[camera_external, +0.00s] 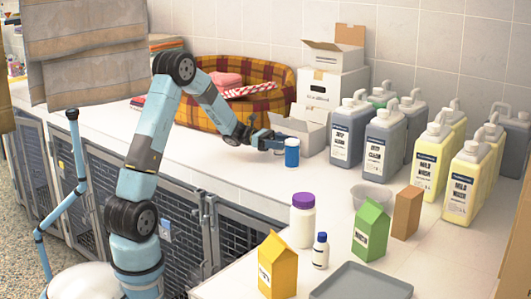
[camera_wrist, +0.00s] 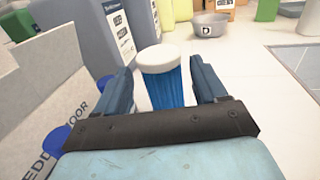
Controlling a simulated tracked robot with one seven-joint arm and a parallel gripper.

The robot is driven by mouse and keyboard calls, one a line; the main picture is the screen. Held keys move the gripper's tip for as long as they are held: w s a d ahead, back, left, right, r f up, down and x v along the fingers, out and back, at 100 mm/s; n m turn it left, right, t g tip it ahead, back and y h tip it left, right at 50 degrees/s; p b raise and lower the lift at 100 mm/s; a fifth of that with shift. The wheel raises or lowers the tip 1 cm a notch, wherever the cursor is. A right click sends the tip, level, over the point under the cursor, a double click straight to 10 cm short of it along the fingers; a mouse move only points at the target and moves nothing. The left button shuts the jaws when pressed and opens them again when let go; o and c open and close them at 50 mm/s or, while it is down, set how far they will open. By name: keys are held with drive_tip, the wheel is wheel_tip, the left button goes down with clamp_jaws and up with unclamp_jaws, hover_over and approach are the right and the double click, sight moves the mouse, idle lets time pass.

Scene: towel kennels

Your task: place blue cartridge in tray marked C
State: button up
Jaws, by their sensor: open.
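In the wrist view the cartridge (camera_wrist: 167,90) shows a white cap and a ribbed blue body. My gripper (camera_external: 278,145) is open, reaching in low from the left. In the wrist view its fingers (camera_wrist: 163,72) lie on either side of the cartridge; whether they touch it I cannot tell. A grey tray (camera_external: 362,283) lies at the counter's front edge, cut off by the picture. No letter C is readable.
The grey open box (camera_external: 305,128) is close beside my gripper. Several jugs (camera_external: 384,143) stand behind right.

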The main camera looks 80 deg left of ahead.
sight(297, 141)
drive_tip(key=shift+r+x, duration=0.1)
drive_tip(key=shift+x, duration=1.5)
drive_tip(key=shift+r+x, duration=0.15)
drive_tip(key=shift+x, duration=1.45)
drive_tip(key=shift+a, duration=0.1)
drive_tip(key=c, duration=0.9)
drive_tip(key=shift+r, duration=0.15)
drive_tip(key=shift+r, duration=0.35)
wheel_tip(297, 141, up, 3)
drive_tip(key=shift+f, duration=0.2)
drive_tip(key=s+d+r, duration=0.1)
drive_tip(key=s+r, duration=0.2)
drive_tip(key=s, duration=0.1)
drive_tip(key=s+d+r, duration=0.2)
drive_tip(key=s+r, duration=0.1)
drive_tip(key=s, duration=0.1)
drive_tip(key=s+d+r, duration=0.2)
drive_tip(key=s+r, duration=0.1)
drive_tip(key=s, duration=0.2)
drive_tip(key=shift+d+r, duration=0.25)
